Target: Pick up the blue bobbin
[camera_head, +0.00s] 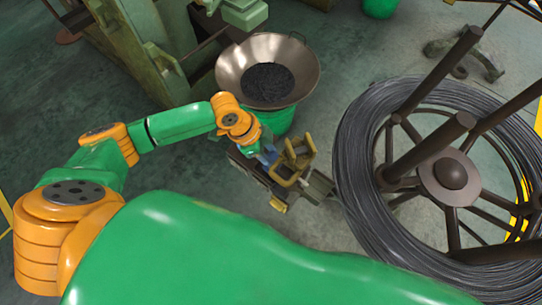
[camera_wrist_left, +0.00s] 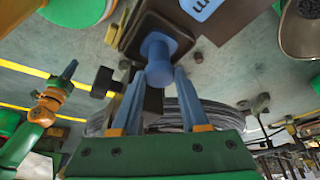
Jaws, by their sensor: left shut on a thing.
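The blue bobbin (camera_wrist_left: 158,62) shows in the left wrist view as a short blue cylinder against a dark square block (camera_wrist_left: 147,32). My left gripper (camera_wrist_left: 158,82) is shut on it, one blue finger on each side. In the head view my left gripper (camera_head: 268,156) is beside a small machine with a yellow frame (camera_head: 297,158). There the bobbin cannot be told apart from the blue fingers. In the left wrist view a green and orange arm with a dark blue tip (camera_wrist_left: 68,71), seemingly my right gripper, is at the left. Its jaws are too small to read.
A metal bowl (camera_head: 231,73) with dark pieces stands on a green base behind my left gripper. A large wire coil (camera_head: 358,165) on a brown spoked stand is close on the right. A green machine (camera_head: 150,50) stands at the back left. Some floor at the left is clear.

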